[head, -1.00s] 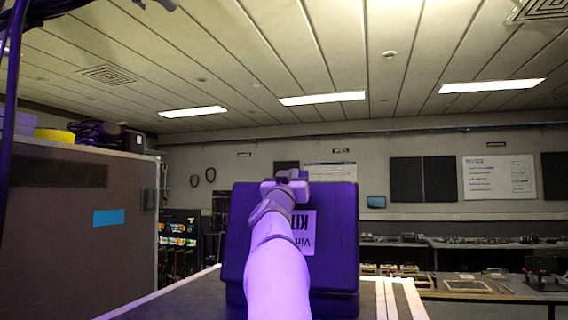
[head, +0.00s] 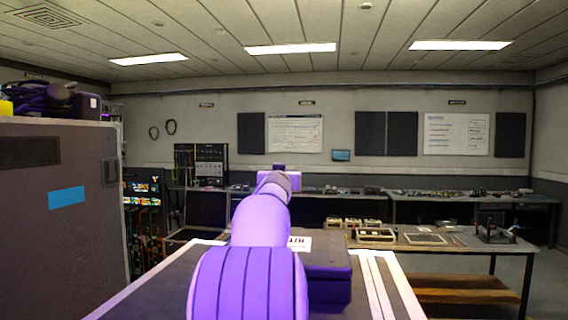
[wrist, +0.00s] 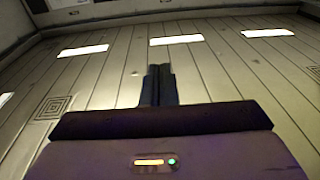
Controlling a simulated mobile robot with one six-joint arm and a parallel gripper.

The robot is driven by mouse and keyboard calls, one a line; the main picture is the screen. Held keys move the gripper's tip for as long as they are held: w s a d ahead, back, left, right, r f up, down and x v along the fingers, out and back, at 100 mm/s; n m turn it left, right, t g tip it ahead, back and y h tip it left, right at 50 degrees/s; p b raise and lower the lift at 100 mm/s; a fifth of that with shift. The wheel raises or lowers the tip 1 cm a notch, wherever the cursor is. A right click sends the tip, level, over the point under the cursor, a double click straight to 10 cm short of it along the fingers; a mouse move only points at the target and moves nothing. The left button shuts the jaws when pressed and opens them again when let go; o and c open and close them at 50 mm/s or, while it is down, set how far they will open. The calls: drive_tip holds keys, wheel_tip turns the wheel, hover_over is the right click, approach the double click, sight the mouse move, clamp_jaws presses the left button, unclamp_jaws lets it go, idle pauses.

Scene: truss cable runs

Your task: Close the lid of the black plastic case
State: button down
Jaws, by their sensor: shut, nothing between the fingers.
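The black plastic case (head: 330,284) sits on the dark top surface in front of me, tinted purple by the light. Its lid (head: 325,256) lies down flat over the body, with a white label (head: 298,243) showing "KIT". My arm hides the left part of the case, so I cannot tell whether the lid is fully seated there. My gripper (head: 279,168) is above and beyond the lid, apart from it in the picture. In the wrist view its fingers (wrist: 158,72) are together and empty, pointing at the ceiling.
White strips (head: 385,285) run along the surface right of the case. A tall dark cabinet (head: 60,220) with a blue label stands close on the left. A workbench (head: 450,239) with trays and tools is behind on the right. The air above the case is free.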

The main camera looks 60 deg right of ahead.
drive_tip(key=shift+s+d, duration=0.2)
drive_tip(key=shift+d, duration=0.05)
drive_tip(key=shift+s, duration=0.15)
drive_tip(key=s+a+r, duration=0.2)
drive_tip(key=a+r, duration=0.4)
drive_tip(key=r, duration=0.5)
drive_tip(key=shift+s+a, duration=0.2)
drive_tip(key=shift+s, duration=0.2)
idle(0.6)
